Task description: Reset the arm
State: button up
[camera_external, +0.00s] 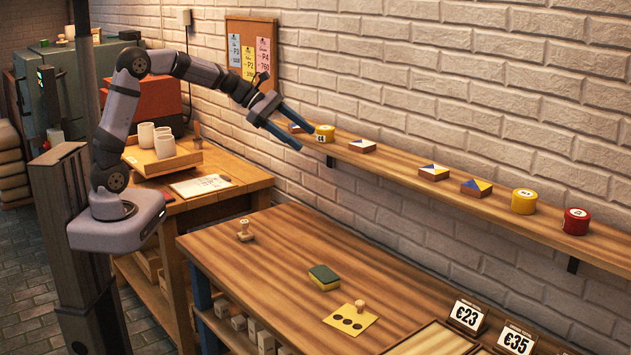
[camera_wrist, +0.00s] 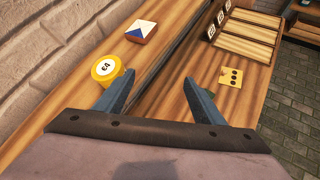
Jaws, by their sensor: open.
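My arm reaches out from its base toward the wall shelf in the external view. My gripper (camera_external: 305,140) is open and empty, raised in front of the shelf's left part. In the wrist view its two blue-grey fingers (camera_wrist: 157,88) stand apart with nothing between them. A yellow round tin (camera_external: 325,133) stands on the shelf close to the fingertips; the wrist view shows a yellow tin (camera_wrist: 106,68) left of the left finger. I cannot tell whether the finger touches it.
The shelf (camera_external: 400,176) also holds patterned blocks (camera_external: 434,172), another yellow tin (camera_external: 524,201) and a red tin (camera_external: 576,221). Below, the workbench (camera_external: 270,250) carries a stamp (camera_external: 245,230), a green-yellow sponge (camera_external: 324,277), a dotted yellow card (camera_external: 343,323) and price signs (camera_external: 467,315).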

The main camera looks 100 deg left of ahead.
jog(key=s+d+f+m+g+h+p, duration=0.1)
jog(key=s+d+f+m+g+p, duration=0.15)
jog(key=d+m, duration=0.35)
jog(key=s+d+f+m+g+p, duration=0.1)
jog(key=s+d+m+g, duration=0.15)
jog(key=d, duration=0.45)
jog(key=s+d+f+m+g+h+p, duration=0.1)
jog(key=s+d+f+m+p, duration=0.15)
jog(key=d+m, duration=0.4)
jog(key=s+d+f+m+g+y+p, duration=0.1)
jog(key=s+d+m+g+p, duration=0.1)
jog(key=s+m, duration=0.6)
jog(key=s+d+f+m+g+y+p, duration=0.1)
jog(key=s+d+m+g+y+p, duration=0.1)
jog(key=s+d+m, duration=0.3)
jog(key=s+m+g+p, duration=0.1)
jog(key=s+m, duration=0.2)
jog(key=s, duration=0.1)
jog(key=shift+d, duration=0.25)
